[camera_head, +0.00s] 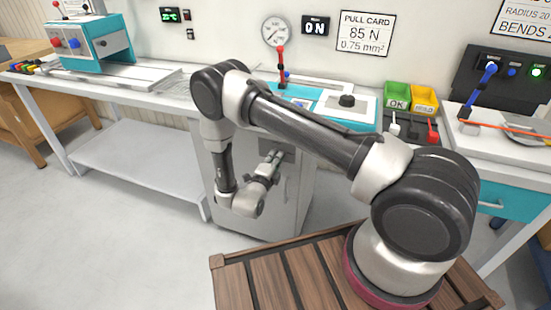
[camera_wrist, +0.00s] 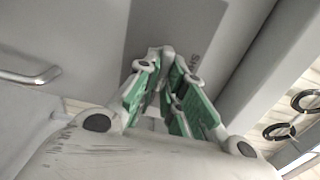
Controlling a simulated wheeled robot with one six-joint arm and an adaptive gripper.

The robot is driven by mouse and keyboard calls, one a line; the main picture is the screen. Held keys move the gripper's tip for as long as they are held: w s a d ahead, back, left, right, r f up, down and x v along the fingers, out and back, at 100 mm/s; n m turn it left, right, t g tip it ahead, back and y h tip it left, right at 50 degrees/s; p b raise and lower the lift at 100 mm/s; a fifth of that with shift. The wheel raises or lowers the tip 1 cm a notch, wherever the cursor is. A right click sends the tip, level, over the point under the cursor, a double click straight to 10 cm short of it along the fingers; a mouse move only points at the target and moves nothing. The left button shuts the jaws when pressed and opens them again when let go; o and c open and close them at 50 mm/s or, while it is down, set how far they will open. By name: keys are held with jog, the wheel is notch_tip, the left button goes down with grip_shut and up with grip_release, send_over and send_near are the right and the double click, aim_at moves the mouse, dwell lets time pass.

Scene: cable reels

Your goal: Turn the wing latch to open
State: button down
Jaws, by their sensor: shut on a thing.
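My gripper (camera_head: 273,158) is at the front of the grey cabinet (camera_head: 289,205), below the bench top. In the wrist view, the green-padded fingers of my gripper (camera_wrist: 166,58) reach a darker grey plate (camera_wrist: 200,30) on the cabinet face and close together at their tips. The plate (camera_head: 289,158) also shows behind my gripper in the head view. The fingers are shut on the wing latch, which is mostly hidden between the fingertips. Its angle cannot be told. Part of a printed label shows on the plate.
A metal bar handle (camera_wrist: 30,76) sticks out left of the fingers in the wrist view. Black cable rings (camera_wrist: 305,101) hang at the right. The bench's lower shelf (camera_head: 140,158) lies left of the cabinet. The floor (camera_head: 110,245) in front is clear.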

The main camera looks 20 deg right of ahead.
jog(key=shift+d, duration=0.1)
jog(key=c, duration=1.5)
grip_release()
jog(key=shift+w, duration=0.1)
jog(key=v, duration=1.2)
